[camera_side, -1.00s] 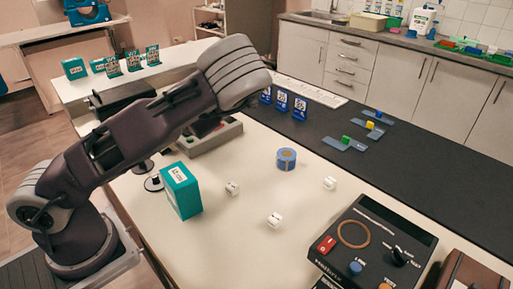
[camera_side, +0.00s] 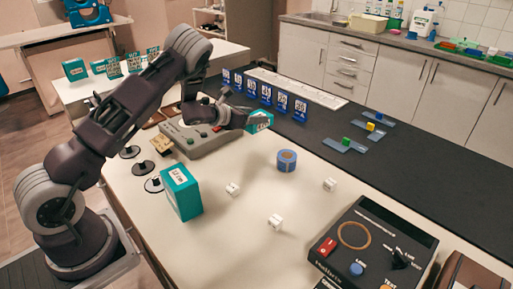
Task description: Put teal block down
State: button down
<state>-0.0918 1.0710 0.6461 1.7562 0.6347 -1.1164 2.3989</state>
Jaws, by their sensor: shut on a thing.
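My gripper (camera_side: 246,120) is shut on a teal block (camera_side: 261,122) with a white label. It holds the block off to the right of the grey control box, near the edge where the white table top meets the dark strip. I cannot tell whether the block touches the surface. The gripper covers the block's left part.
A larger teal box (camera_side: 181,192) stands at the front. A blue tape roll (camera_side: 286,160), several white cubes (camera_side: 275,223), a grey control box (camera_side: 196,139) and a row of blue cards (camera_side: 266,92) surround the gripper. A black panel (camera_side: 373,245) lies at front right.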

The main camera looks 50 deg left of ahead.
notch_tip(320, 180, down, 10)
jog(key=shift+d+r, duration=0.1)
jog(key=shift+r, duration=0.1)
jog(key=shift+c, duration=2)
grip_release()
